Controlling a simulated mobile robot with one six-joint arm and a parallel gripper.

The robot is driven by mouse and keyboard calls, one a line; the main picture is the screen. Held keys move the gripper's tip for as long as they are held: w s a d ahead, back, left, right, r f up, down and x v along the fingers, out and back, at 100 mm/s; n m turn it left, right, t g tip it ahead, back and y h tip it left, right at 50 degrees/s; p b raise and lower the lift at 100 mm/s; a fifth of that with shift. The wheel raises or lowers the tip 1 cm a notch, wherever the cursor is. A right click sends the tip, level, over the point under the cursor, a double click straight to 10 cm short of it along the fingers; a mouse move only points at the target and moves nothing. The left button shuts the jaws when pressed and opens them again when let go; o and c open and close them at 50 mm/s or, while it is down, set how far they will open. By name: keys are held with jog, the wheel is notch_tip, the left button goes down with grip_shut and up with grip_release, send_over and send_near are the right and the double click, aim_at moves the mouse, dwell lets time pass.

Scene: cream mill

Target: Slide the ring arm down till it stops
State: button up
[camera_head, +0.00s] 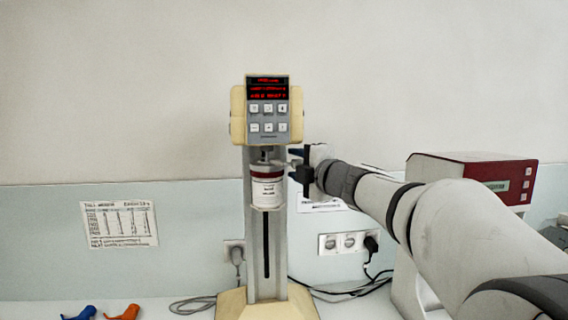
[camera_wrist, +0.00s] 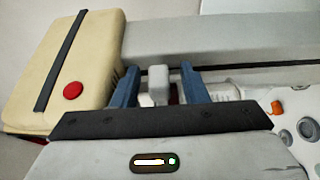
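The mill is a cream head (camera_head: 238,115) with a red display and buttons on a grey column (camera_head: 251,255). A white jar with a dark red band (camera_head: 267,190) sits high on the column, just under the head. The ring arm's grey end block (camera_wrist: 158,84) shows in the wrist view; the ring itself is mostly hidden. My gripper (camera_head: 302,168) is at the right side of the jar, level with its upper part. Its two blue fingers (camera_wrist: 158,88) stand on either side of the block, with a visible gap on each side.
A red and white machine (camera_head: 475,175) stands at the right behind my arm. Wall sockets (camera_head: 348,242) with cables are behind the column. Blue (camera_head: 79,313) and orange (camera_head: 124,312) pieces lie at the lower left. The column's slot (camera_head: 266,245) below the jar is clear.

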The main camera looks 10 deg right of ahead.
grip_shut()
dwell(0.5)
